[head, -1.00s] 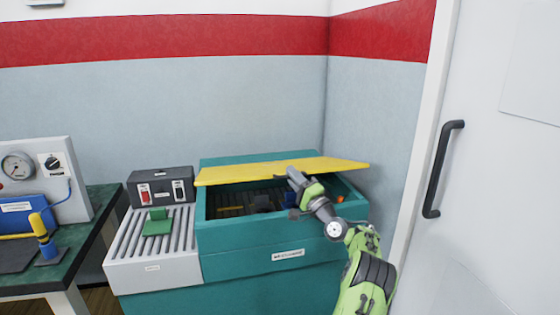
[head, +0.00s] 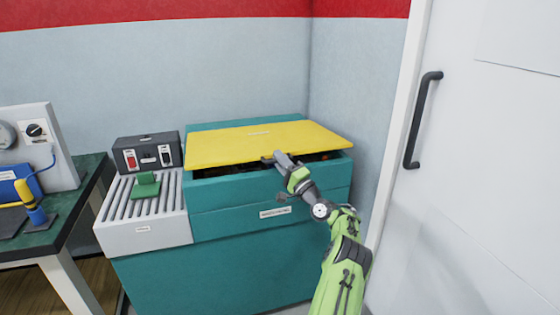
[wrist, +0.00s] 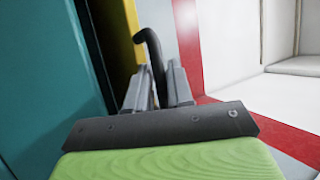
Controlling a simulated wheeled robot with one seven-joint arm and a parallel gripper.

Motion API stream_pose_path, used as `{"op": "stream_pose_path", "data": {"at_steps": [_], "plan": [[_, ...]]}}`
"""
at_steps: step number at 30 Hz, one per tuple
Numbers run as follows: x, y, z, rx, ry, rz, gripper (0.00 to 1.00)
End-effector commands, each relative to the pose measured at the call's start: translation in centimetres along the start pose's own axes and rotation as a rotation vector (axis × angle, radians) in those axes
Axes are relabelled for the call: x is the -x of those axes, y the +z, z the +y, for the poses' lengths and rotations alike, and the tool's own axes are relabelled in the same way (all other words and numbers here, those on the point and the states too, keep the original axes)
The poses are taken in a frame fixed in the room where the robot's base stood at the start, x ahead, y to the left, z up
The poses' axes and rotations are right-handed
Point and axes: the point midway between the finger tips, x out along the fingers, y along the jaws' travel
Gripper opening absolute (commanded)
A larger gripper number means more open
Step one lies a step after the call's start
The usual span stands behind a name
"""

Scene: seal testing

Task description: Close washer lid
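The yellow washer lid (head: 255,146) is tilted low over the teal washer (head: 235,222). A dark gap shows under its front edge, widest at the right. My gripper (head: 275,157) is at the lid's front edge, right of its middle. In the wrist view my gripper (wrist: 158,84) has its two grey fingers on either side of a dark curved handle (wrist: 150,46), beside the lid's yellow edge (wrist: 130,42). The fingers look shut on the handle. The inside of the washer is mostly hidden by the lid.
A grey ribbed drainboard (head: 150,205) with a green part (head: 146,186) and a dark control box (head: 147,153) stand to the left. A green-topped bench (head: 85,185) is farther left. A white door with a black handle (head: 420,120) is close on the right.

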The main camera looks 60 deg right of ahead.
Motion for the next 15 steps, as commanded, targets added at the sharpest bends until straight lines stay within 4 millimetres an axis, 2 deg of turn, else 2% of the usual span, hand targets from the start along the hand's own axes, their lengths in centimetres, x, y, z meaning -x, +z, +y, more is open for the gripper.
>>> {"op": "stream_pose_path", "data": {"at_steps": [1,3,15], "plan": [[-0.02,0.03,0.1,-0.001,0.002,0.0,0.32],[-0.02,0.04,0.11,-0.001,0.003,0.0,0.39],[0.25,0.03,0.21,-0.002,0.006,0.0,0.39]]}}
